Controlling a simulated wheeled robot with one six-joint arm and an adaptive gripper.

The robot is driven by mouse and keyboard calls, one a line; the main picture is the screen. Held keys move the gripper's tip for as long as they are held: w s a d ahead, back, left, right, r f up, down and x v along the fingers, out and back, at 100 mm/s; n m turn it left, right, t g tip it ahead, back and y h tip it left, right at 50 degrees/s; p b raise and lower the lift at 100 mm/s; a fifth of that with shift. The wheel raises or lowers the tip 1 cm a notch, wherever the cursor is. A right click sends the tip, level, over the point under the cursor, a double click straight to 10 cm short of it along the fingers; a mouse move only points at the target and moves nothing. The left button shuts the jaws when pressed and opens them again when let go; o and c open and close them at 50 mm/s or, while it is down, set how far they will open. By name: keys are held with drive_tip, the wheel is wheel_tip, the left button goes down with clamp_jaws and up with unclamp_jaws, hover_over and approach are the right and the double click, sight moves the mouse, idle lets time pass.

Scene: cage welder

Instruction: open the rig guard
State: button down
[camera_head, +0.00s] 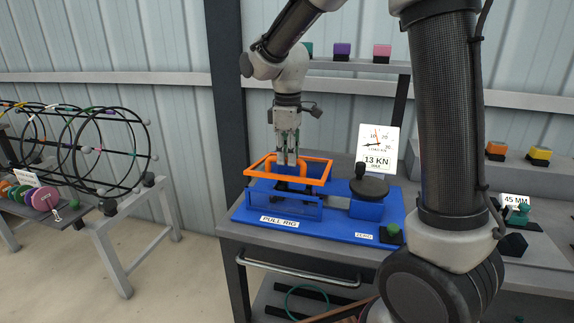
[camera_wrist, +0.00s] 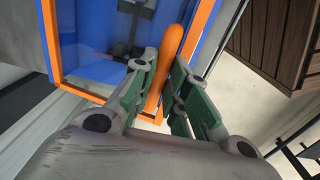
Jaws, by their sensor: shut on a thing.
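The pull rig (camera_head: 330,225) is a blue bench unit with a "PULL RIG" label. Its guard (camera_head: 262,174) has an orange rectangular frame, which lies about level over the blue walled bay. My gripper (camera_head: 288,158) points down at the guard, its fingers at the frame's opening in the head view. In the wrist view my gripper (camera_wrist: 166,62) is shut on the guard's orange handle bar (camera_wrist: 171,48), which runs between the green-padded fingers. The orange frame (camera_wrist: 205,40) and a clear blue-tinted panel (camera_wrist: 85,45) show beside it. The fingers partly hide the rig's inside.
A gauge sign (camera_head: 378,147) reading 13 KN and a dark round knob (camera_head: 369,186) stand right of the guard. A green button (camera_head: 393,231) sits at the rig's front right. A wire cage (camera_head: 90,150) stands at left.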

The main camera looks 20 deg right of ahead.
drive_tip(key=w+d+r+g+y, duration=0.1)
drive_tip(key=w+d+r+g, duration=0.1)
drive_tip(key=w+d+r, duration=0.7)
drive_tip(key=shift+w+d+r+y, duration=0.35)
drive_tip(key=shift+w+r, duration=0.85)
drive_tip(key=shift+w, duration=1.5)
drive_tip(key=c, duration=1.5)
unclamp_jaws()
drive_tip(key=shift+w, duration=0.1)
drive_tip(key=shift+o, duration=0.4)
drive_tip(key=shift+r, duration=0.1)
drive_tip(key=shift+r, duration=0.1)
drive_tip(key=a+v, duration=0.1)
drive_tip(key=v, duration=0.6)
drive_tip(key=shift+d, duration=0.5)
